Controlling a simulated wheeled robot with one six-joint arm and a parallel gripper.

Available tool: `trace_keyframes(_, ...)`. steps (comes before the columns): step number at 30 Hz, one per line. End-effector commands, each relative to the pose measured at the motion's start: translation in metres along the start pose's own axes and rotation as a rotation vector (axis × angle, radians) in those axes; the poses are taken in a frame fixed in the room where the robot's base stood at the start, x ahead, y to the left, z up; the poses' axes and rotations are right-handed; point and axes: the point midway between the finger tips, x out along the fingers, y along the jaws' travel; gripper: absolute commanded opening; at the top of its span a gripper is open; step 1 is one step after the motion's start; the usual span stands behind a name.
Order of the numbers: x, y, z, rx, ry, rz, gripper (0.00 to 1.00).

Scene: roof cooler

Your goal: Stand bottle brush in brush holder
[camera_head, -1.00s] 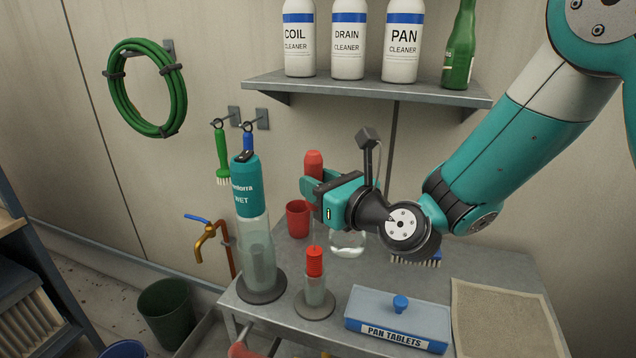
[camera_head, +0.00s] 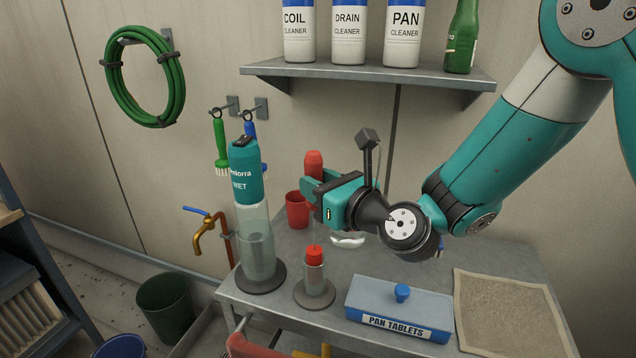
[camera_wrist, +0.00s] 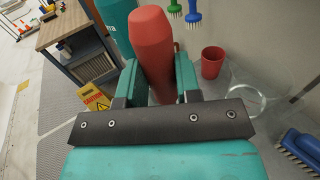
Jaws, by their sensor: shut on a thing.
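My gripper (camera_head: 313,188) is shut on the red handle of the bottle brush (camera_head: 314,160), which stands upright between the fingers and also shows in the wrist view (camera_wrist: 152,45). A thin stem runs down from the handle to a red brush head. Below is the brush holder (camera_head: 315,292), a small clear tube on a round grey base at the table's front edge. The head's top shows at the tube's mouth and its lower part appears to be inside. In the wrist view the head and holder are hidden.
Just left stands a tall teal-capped tool (camera_head: 245,175) in a larger clear holder. A red cup (camera_head: 297,210) and a glass vessel (camera_head: 347,238) are behind. The blue PAN TABLETS box (camera_head: 398,308) and a beige mat (camera_head: 510,315) lie right. A shelf (camera_head: 370,74) with bottles hangs above.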

Motion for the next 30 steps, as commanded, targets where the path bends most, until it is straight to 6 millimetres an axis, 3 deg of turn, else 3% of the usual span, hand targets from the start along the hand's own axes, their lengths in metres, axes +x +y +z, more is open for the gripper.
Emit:
trace_keyframes(13, 0.000, 0.000, -0.015, 0.000, 0.000, -0.001, 0.08)
trace_keyframes(25, 0.000, 0.000, -0.016, 0.000, -0.001, 0.000, 0.08)
trace_keyframes(26, 0.000, 0.000, -0.016, 0.000, -0.001, 0.000, 0.34)
trace_keyframes(30, 0.000, 0.000, -0.016, 0.000, 0.000, 0.000, 0.61)
